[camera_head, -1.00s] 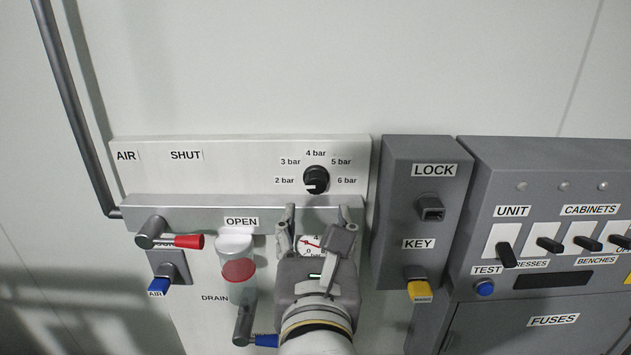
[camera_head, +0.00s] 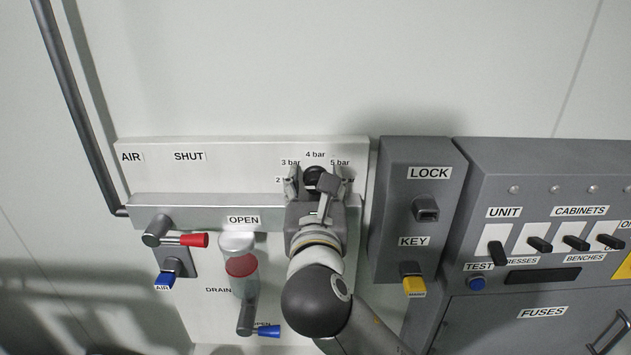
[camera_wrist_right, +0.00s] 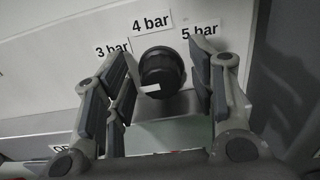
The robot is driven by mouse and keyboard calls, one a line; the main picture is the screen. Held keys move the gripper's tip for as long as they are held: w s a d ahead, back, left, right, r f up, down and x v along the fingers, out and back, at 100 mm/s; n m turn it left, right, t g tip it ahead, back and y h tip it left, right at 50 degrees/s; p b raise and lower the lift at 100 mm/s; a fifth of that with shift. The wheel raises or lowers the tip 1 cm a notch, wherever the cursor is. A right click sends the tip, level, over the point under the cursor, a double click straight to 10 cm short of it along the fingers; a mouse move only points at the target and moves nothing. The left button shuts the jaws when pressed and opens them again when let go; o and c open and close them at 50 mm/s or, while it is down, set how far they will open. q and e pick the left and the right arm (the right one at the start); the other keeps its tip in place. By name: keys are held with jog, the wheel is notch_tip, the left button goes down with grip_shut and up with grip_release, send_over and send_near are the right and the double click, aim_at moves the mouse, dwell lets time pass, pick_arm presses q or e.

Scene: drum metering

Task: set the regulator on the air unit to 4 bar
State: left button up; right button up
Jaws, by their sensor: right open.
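The regulator knob (camera_head: 314,176) is black and round, on the white panel of the air unit (camera_head: 260,150). Bar labels stand around it, with 4 bar (camera_head: 315,154) straight above. My right gripper (camera_head: 316,180) is open, with its fingers to the left and right of the knob. In the right wrist view the knob (camera_wrist_right: 160,68) sits between the open fingers (camera_wrist_right: 162,75), with gaps visible on both sides. The knob's white mark (camera_wrist_right: 150,88) faces the lower left, on the 2 bar side. My right arm hides the pressure gauge. My left gripper is not in view.
The red-handled valve (camera_head: 185,240) and a drain bowl (camera_head: 240,265) are left of my arm. A blue-handled drain lever (camera_head: 262,331) is below. The grey lock box (camera_head: 420,260) stands close on the right. The wall above is clear.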

jog(key=shift+c, duration=0.3)
jog(key=c, duration=0.9)
jog(key=shift+d+m, duration=0.1)
jog(key=shift+m, duration=2.1)
jog(key=o, duration=1)
jog(key=shift+c, duration=0.2)
jog(key=s, duration=1.2)
jog(key=shift+w+f, duration=0.1)
jog(key=shift+f, duration=0.05)
